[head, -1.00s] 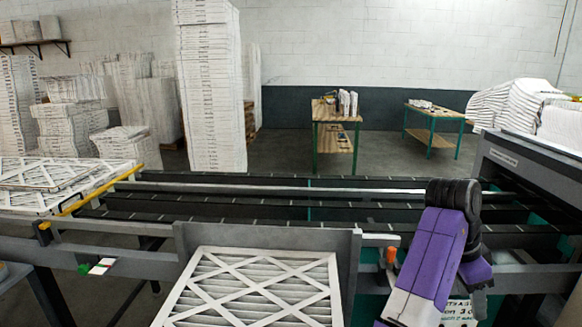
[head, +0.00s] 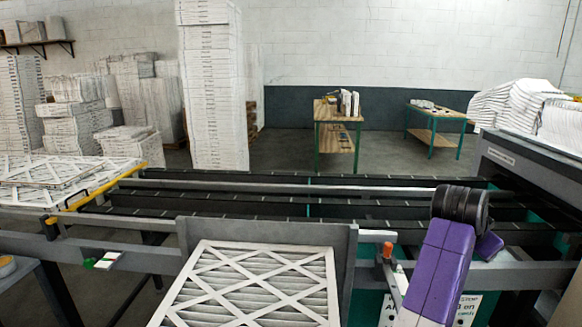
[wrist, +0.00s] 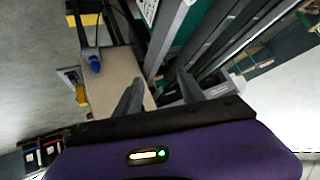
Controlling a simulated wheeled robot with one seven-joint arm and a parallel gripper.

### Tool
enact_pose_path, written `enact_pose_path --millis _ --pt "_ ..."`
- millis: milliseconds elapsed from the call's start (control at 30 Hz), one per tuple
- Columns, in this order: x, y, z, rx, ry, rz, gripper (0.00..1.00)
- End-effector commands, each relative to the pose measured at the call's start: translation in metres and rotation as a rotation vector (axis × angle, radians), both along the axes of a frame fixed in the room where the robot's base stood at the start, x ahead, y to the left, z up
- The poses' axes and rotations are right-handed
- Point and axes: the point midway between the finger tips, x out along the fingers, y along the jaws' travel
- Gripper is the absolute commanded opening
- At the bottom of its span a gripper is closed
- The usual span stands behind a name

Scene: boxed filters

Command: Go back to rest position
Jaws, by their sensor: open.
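My gripper (wrist: 157,88) shows in the wrist view with its two dark fingers spread apart and nothing between them. Beyond the fingers are a beige surface and dark rails, apart from the fingertips. In the head view my purple arm rises at the lower right, bent at a black joint, in front of the conveyor (head: 330,210). The gripper itself cannot be made out in the head view. A white-framed pleated filter (head: 255,288) lies at the bottom centre, left of my arm and clear of it.
More filters (head: 60,180) lie on the left by a yellow rail. A tall stack of boxes (head: 212,90) stands behind the conveyor. An orange-tipped post (head: 388,250) is close to the left of my arm. A grey machine housing (head: 530,165) stands at the right.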

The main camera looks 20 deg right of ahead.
Motion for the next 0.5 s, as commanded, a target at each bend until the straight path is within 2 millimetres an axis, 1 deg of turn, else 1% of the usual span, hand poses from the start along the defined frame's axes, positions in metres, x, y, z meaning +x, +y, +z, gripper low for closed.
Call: enact_pose_path --millis 33,133,267,367,467,500 --pt "0.003 -0.004 0.003 -0.070 0.000 0.043 0.47" --pt "0.014 -0.007 0.015 -0.231 -0.005 0.152 0.47" --pt "0.026 0.004 0.025 -0.448 -0.002 0.309 0.47" --pt "0.032 0.025 0.027 -0.600 -0.002 0.433 0.47" --pt "0.034 0.053 0.024 -0.728 -0.005 0.552 0.47" --pt "0.034 0.065 0.022 -0.773 -0.008 0.600 0.47"
